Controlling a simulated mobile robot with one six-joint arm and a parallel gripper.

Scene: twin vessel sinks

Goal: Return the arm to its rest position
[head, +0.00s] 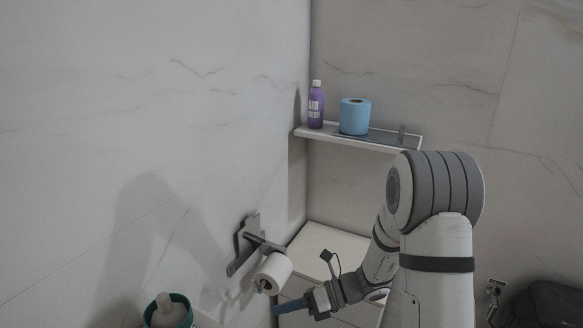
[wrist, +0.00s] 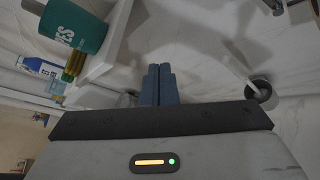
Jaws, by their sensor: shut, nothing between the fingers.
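My gripper (head: 289,307) is low in the head view, at the end of my bent arm. Its blue fingers point left, just below a white paper roll (head: 273,272) on a wall holder (head: 246,243). In the picture the fingers and roll appear apart; the exact gap is hard to tell. In the wrist view, my gripper (wrist: 158,84) has its two blue fingers side by side, shut, with nothing between them.
A shelf (head: 299,131) holds a purple bottle (head: 316,106) and a blue roll (head: 355,117). A white cabinet (head: 328,241) stands in the corner behind my arm. A green container (head: 167,310) is at lower left. The wrist view shows a teal container (wrist: 75,30) at upper left.

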